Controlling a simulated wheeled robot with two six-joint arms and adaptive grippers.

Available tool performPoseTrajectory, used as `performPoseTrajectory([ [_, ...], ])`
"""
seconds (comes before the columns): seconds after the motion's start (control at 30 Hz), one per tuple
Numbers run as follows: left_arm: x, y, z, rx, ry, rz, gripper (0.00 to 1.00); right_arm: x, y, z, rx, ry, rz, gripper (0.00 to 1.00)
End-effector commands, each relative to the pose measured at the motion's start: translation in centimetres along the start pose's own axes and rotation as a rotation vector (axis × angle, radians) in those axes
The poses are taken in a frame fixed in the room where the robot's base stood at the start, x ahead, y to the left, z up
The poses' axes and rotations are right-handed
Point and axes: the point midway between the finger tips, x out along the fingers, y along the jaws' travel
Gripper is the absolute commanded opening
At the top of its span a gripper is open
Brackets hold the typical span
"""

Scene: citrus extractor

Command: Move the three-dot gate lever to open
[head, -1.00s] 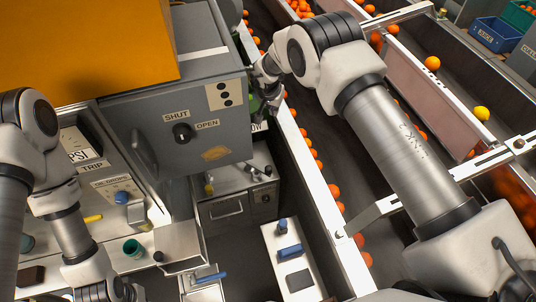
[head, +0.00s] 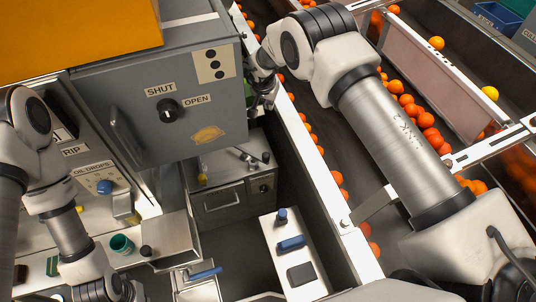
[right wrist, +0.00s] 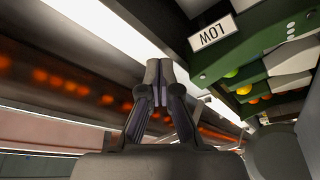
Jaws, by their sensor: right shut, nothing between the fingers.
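A grey box (head: 110,95) carries a plate with three black dots (head: 213,64). On its front a round black knob (head: 168,110) sits between the labels SHUT (head: 160,89) and OPEN (head: 197,99); I cannot tell which way it points. My right gripper (head: 264,97) is beside the box's right side, apart from the knob and partly hidden by its own wrist. In the right wrist view its fingers (right wrist: 160,72) are together and empty. A green panel (right wrist: 255,42) with a LOW label and white dots is to their upper right. My left gripper is out of view below my left arm.
A white rail (head: 310,165) runs beside the right gripper, with oranges (head: 415,110) on belts beyond it. An orange housing (head: 75,30) covers the upper left.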

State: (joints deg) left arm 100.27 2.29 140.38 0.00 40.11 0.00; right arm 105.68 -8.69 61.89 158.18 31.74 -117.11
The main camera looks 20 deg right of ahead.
Motion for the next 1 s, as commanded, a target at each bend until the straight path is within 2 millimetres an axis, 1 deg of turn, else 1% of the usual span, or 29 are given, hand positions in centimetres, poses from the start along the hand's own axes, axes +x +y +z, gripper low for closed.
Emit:
performPoseTrajectory([
  [0.03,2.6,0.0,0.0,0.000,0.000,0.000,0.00,2.5,0.0,0.9,0.000,0.000,0.000,0.00],
  [0.13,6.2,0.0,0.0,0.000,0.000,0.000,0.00,5.8,0.0,2.1,0.000,-0.001,0.001,0.00],
  [0.2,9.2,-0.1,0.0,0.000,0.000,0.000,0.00,8.7,0.0,3.1,0.000,-0.001,0.001,0.00],
  [0.3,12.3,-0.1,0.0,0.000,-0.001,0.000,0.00,11.6,0.0,4.1,0.000,0.000,0.000,0.00],
  [0.33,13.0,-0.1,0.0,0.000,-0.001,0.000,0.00,12.2,0.0,4.3,0.000,0.000,0.000,0.00],
  [0.43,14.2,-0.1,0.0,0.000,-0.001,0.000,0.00,13.3,0.0,4.7,0.000,0.001,0.000,0.00],
  [0.57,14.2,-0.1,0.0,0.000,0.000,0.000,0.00,13.6,0.0,4.7,0.000,0.000,-0.001,0.00],
  [0.67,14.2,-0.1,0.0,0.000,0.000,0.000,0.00,14.4,0.0,4.7,0.000,-0.001,0.000,0.00],
  [1.0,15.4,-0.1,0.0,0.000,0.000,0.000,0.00,20.7,0.0,4.7,0.001,0.000,0.000,0.00],
])
